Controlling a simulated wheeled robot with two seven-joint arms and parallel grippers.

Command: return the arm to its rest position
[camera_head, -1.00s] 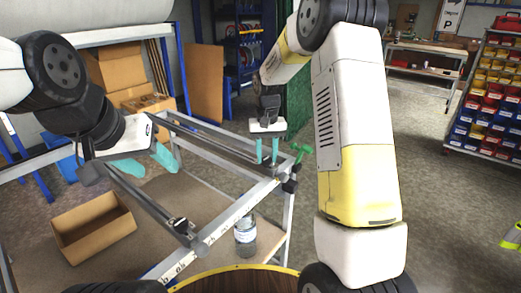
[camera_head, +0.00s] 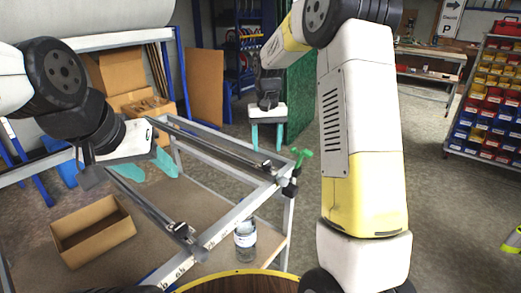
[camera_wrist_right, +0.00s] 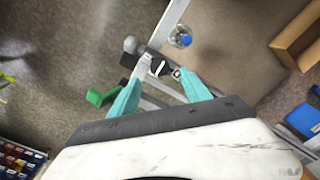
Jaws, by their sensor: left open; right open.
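My right arm (camera_head: 362,130) reaches forward and bends down to my right gripper (camera_head: 267,143). Its teal fingers are spread and hold nothing, over the right end of the metal frame table.
The metal frame table (camera_head: 215,232) has rails and a green-handled clamp (camera_head: 301,157) at its right corner. A bin rack (camera_head: 490,100) stands at right. The floor between is clear.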

